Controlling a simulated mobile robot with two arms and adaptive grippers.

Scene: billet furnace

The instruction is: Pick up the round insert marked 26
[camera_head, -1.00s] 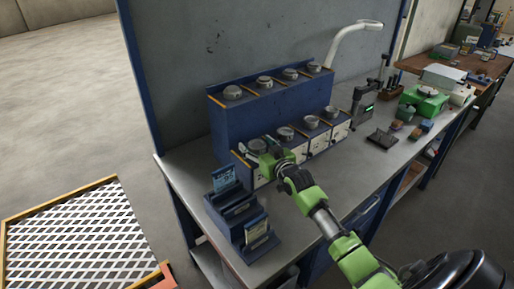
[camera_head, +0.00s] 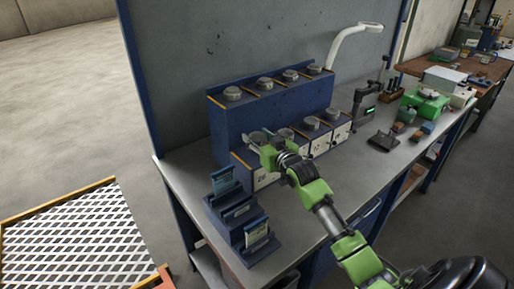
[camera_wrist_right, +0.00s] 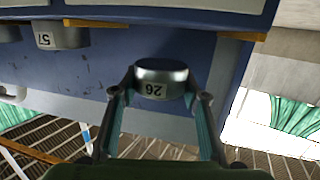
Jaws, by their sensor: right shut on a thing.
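The round insert marked 26 (camera_wrist_right: 158,72) is a short grey metal cylinder with a white label, seen upside down in the right wrist view. My right gripper (camera_wrist_right: 159,95) is shut on it, with one finger on each side. In the head view my right gripper (camera_head: 261,140) is at the left end of the front row of the blue stepped rack (camera_head: 232,128); it largely hides the insert there. My left gripper is not in view.
Other round inserts stand on the rack's back row (camera_head: 265,83) and front row (camera_head: 311,123). An insert marked 57 (camera_wrist_right: 62,38) shows in the wrist view. A blue card holder (camera_head: 237,212) stands in front at the left. A lamp (camera_head: 345,38) is behind.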

